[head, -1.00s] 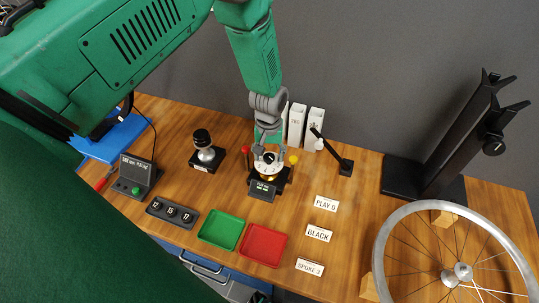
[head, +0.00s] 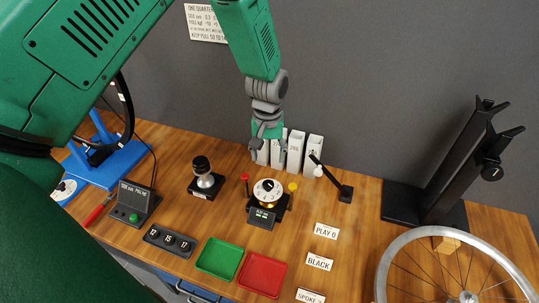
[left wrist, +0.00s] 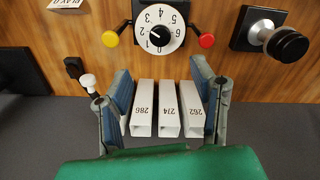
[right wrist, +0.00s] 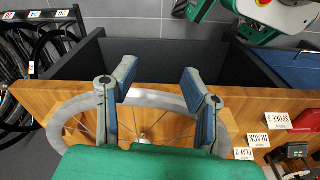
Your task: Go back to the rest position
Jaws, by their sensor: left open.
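My left gripper (head: 268,143) hangs behind the dial device in the head view, in front of the white boxes. It is open and empty; its spread fingers also show in the left wrist view (left wrist: 163,85). The round white numbered dial (head: 267,191) stands clear of the gripper, with a red knob (head: 245,177) and a yellow knob (head: 292,187) beside it. In the left wrist view, white boxes (left wrist: 169,108) marked 286, 274 and 262 appear between the fingers, seemingly untouched. My right gripper (right wrist: 158,78) is open and empty; the wheel rim appears beyond its fingers.
At right are a tall black stand (head: 455,165) and a spoked wheel (head: 400,249). A grey wall rises behind.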

